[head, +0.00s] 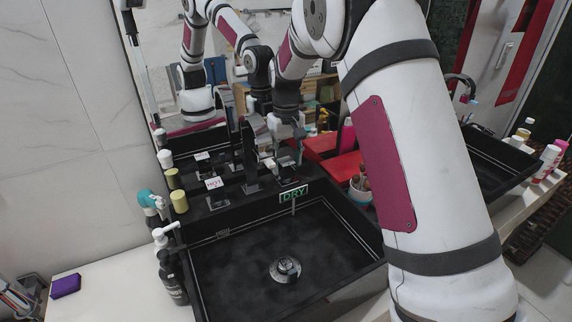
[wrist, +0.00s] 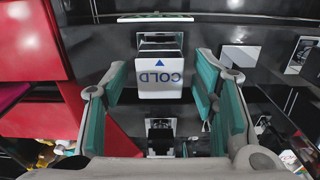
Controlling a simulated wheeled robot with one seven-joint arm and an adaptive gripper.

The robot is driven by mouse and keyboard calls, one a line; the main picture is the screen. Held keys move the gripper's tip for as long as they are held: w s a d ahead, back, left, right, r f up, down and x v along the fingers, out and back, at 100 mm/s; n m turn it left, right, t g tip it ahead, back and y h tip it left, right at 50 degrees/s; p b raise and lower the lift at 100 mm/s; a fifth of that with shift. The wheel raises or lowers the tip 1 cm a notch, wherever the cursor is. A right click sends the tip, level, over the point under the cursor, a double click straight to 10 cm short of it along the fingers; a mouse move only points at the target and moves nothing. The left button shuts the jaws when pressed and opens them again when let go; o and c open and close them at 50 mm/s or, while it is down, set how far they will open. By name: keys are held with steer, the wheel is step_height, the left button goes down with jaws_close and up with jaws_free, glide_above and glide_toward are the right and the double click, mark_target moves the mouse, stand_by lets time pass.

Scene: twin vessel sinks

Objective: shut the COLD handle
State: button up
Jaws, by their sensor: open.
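The COLD handle (wrist: 160,80) shows in the wrist view as a white plate with blue lettering, upside down, and a blue arrow. It lies between the teal-padded fingers of my gripper (wrist: 163,72), with a gap on both sides. The gripper is open and holds nothing. In the head view my gripper (head: 288,130) points down over the right side of the faucet deck and largely hides the COLD handle. The black faucet (head: 249,160) stands left of it. The HOT handle (head: 213,183) is farther left, with a white label.
The black vessel sink (head: 232,268) lies in front, with a round drain (head: 285,269). A DRY sign (head: 293,194) hangs at its back rim. Bottles (head: 172,277) stand at left. A red box (head: 340,166) and a cup (head: 360,189) are close on the right. A mirror is behind.

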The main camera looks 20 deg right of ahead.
step_height(320, 180, up, 10)
steer(key=shift+r, duration=0.2)
stand_by(0.3)
steer(key=s+r+m+t, duration=0.1)
steer(key=s+r, duration=0.4)
steer(key=s, duration=0.5)
steer(key=s+r+t, duration=0.1)
steer(key=s+r, duration=0.4)
steer(key=s, duration=0.5)
steer(key=s+f+t, duration=0.1)
steer(key=s+f, duration=0.1)
steer(key=s, duration=0.7)
steer(key=s+f+m+t, duration=0.1)
steer(key=s+f, duration=0.1)
steer(key=s, duration=0.7)
steer(key=shift+d+f, duration=0.25)
steer(key=shift+d, duration=0.05)
